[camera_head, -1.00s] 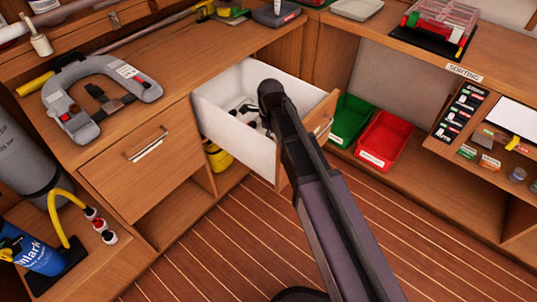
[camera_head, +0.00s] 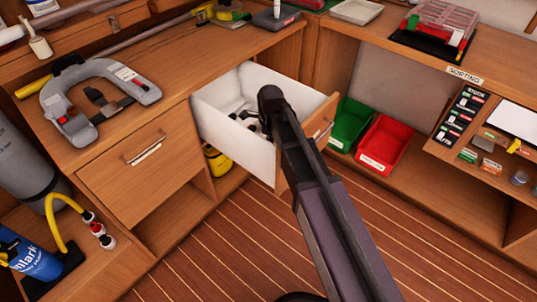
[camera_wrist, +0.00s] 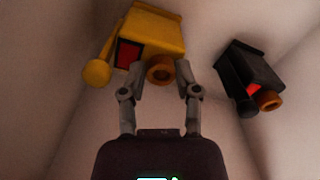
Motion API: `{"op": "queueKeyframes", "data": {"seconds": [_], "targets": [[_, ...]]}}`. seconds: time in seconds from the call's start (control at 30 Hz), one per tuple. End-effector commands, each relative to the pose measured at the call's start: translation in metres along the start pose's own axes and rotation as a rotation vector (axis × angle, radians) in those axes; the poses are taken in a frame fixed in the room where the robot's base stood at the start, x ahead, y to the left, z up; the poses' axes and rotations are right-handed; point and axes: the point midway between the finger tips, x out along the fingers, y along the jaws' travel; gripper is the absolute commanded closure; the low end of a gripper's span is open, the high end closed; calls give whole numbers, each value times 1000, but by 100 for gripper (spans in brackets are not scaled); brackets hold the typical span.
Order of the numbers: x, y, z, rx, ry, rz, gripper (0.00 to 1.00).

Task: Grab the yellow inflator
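The yellow inflator (camera_wrist: 152,35) lies in the white drawer, at the top of the wrist view. It has a red patch, an orange-brown round end and a yellow knob at its left. My gripper (camera_wrist: 159,68) reaches up to it with its two fingers apart, near either side of the round end. The fingertips overlap the inflator's lower edge, and I cannot tell if they touch it. In the head view my arm reaches into the open drawer (camera_head: 237,146), and the inflator is hidden there.
A similar black inflator (camera_wrist: 250,78) with a red patch lies just right in the drawer. The white drawer walls stand close around my gripper. A green bin (camera_head: 349,124) and a red bin (camera_head: 384,144) sit on the shelf to the right.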

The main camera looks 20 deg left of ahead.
Motion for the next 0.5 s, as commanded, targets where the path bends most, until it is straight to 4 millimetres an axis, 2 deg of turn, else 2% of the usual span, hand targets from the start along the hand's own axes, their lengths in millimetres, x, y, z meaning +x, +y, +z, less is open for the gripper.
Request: {"op": "queueKeyframes", "data": {"seconds": [0.03, 0.07, 0.1, 0.5], "targets": [[0, 0, 0, 0, 0, 0, 88], [0, 0, 0, 0, 0, 0, 97], [0, 0, 0, 0, 0, 0, 100], [-1, 0, 0, 0, 0, 0, 100]]}}
